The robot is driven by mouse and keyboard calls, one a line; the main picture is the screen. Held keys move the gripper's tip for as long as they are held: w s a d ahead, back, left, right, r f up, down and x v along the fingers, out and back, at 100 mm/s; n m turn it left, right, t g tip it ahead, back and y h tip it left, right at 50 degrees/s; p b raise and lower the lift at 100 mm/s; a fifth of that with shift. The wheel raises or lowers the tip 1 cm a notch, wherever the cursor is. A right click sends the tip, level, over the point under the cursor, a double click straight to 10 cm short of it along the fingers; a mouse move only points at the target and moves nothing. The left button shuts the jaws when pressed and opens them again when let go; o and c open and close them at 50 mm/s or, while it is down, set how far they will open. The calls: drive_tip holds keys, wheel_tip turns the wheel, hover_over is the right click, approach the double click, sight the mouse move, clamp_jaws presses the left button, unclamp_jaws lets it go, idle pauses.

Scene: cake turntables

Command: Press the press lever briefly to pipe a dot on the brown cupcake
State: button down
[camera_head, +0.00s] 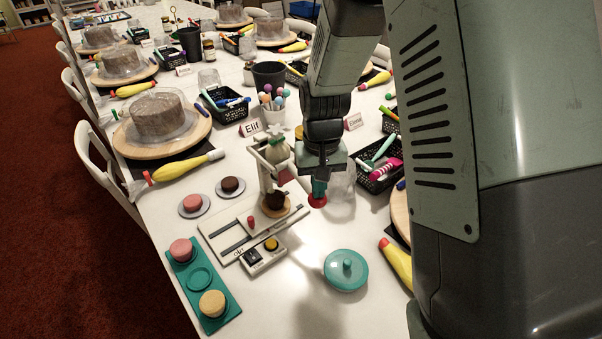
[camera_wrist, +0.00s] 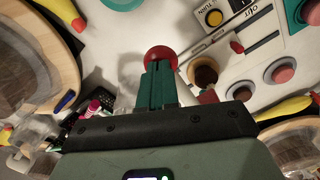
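The press (camera_head: 270,160) is a pale stand with a piping bag on it. Its lever ends in a red knob (camera_head: 317,201), also seen in the wrist view (camera_wrist: 160,57). The brown cupcake (camera_head: 275,200) sits on a round wooden holder below the press; the wrist view shows it (camera_wrist: 205,75) right of my fingers. My gripper (camera_head: 319,187) points down with its teal fingers shut together, and their tips (camera_wrist: 158,72) are at the red knob. The fingers cover part of the knob, and I cannot tell whether they touch it.
A button box (camera_head: 264,255) and a slide rail (camera_head: 228,236) stand in front of the press. A teal tray (camera_head: 189,295) holds a pink and a yellow cupcake. A teal lidded dish (camera_head: 346,270) stands right of them.

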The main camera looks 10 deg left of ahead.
drive_tip(key=shift+f, duration=1.45)
drive_tip(key=shift+r, duration=0.1)
wheel_tip(320, 180, up, 8)
drive_tip(key=shift+f, duration=0.1)
drive_tip(key=shift+r, duration=0.55)
drive_tip(key=shift+d+r, duration=0.1)
drive_tip(key=shift+r, duration=0.15)
drive_tip(key=s+d+r+m+t, duration=0.1)
drive_tip(key=s+d+r+t, duration=0.1)
drive_tip(key=s+d+r, duration=0.5)
drive_tip(key=s+d+r+m+t, duration=0.15)
drive_tip(key=s+r, duration=0.35)
drive_tip(key=r, duration=0.5)
drive_tip(key=s+d+r+t, duration=0.2)
drive_tip(key=s+d, duration=0.1)
drive_tip(key=s, duration=0.5)
drive_tip(key=shift+s+d, duration=0.3)
drive_tip(key=shift+s, duration=0.05)
